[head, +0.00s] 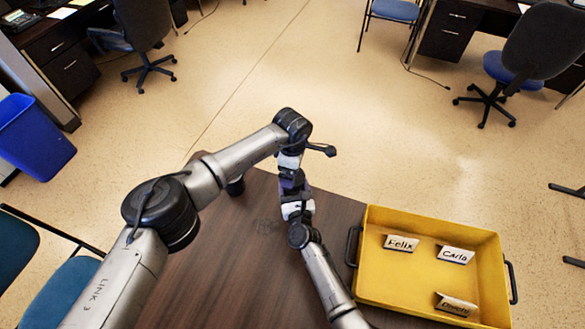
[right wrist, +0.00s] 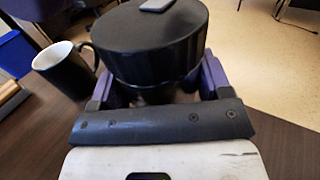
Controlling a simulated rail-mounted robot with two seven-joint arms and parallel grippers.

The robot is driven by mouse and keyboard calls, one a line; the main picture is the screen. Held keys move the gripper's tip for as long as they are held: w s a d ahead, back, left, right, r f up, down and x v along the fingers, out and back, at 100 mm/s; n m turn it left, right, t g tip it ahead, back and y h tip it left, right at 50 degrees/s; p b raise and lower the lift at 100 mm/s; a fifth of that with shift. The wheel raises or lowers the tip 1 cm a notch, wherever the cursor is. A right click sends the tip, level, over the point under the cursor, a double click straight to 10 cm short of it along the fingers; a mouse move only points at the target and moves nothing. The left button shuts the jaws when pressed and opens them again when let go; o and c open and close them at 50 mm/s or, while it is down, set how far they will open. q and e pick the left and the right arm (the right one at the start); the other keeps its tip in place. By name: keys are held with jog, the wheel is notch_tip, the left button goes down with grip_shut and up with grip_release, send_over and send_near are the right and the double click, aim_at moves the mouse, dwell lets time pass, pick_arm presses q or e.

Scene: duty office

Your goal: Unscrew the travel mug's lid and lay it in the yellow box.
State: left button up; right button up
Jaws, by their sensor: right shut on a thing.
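The travel mug's black ribbed lid (right wrist: 155,40), with a grey tab on top, fills the upper middle of the right wrist view. The lid sits on the mug, whose dark body shows only as a sliver below it. My right gripper (right wrist: 155,95) is shut on the mug body, its purple fingers on both sides below the lid. In the head view the mug is hidden where my arms meet. My left gripper (head: 290,166) points down just above my right gripper; its fingers are not clear. The yellow box (head: 376,262) stands at the table's right.
Name plates reading Felix (head: 401,243) and Carlo (head: 455,255), and a third (head: 456,304), stand in the box. A dark cup with a white inside (right wrist: 65,72) stands left of the travel mug. The brown table (head: 235,265) is otherwise mostly bare. A blue bin (head: 35,138) is on the floor.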

pick_arm(q)
jog(key=r, duration=0.1)
jog(key=w+r, duration=0.1)
jog(key=r, duration=0.1)
jog(key=shift+a+m, duration=0.15)
jog(key=shift+m, duration=0.25)
jog(key=shift+s+m, duration=0.15)
jog(key=shift+m, duration=0.65)
jog(key=m, duration=0.3)
jog(key=shift+s+d+r, duration=0.1)
jog(key=shift+s+d, duration=0.15)
jog(key=shift+s, duration=0.05)
jog(key=m, duration=0.4)
jog(key=shift+s, duration=0.15)
jog(key=shift+f+m, duration=0.3)
jog(key=shift+f, duration=3.75)
